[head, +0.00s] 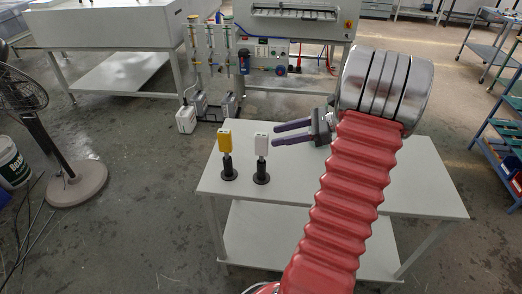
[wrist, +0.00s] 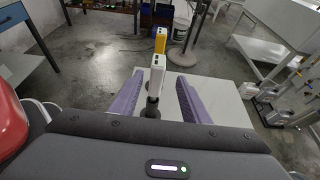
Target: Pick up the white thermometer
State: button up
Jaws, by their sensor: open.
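The white thermometer (head: 261,145) stands upright on a black round stand on the grey table (head: 420,190). My gripper (head: 274,136) is open, with its two purple fingers pointing left toward the thermometer at about the height of its white body. In the wrist view the white thermometer (wrist: 157,73) shows between my gripper's (wrist: 157,90) spread fingers, near their tips, with no finger seen touching it. A yellow thermometer (head: 225,140) stands upright on its own black stand just left of the white one. It also shows behind the white one in the wrist view (wrist: 160,40).
The table's right part is bare. A pedestal fan (head: 70,170) and a white bucket (head: 12,163) stand on the floor at left. A machine with a control panel (head: 270,65) and white containers (head: 187,119) stands behind the table. Blue shelves (head: 500,155) are at right.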

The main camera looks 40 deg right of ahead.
aim_at(266, 138)
jog(key=x, duration=0.5)
jog(key=shift+w+a+f, duration=0.1)
jog(key=shift+w+a, duration=0.15)
jog(key=shift+w, duration=0.05)
jog(key=shift+x, duration=2.6)
jog(key=shift+s+a, duration=0.15)
jog(key=shift+c, duration=0.7)
grip_shut()
notch_tip(266, 138, up, 10)
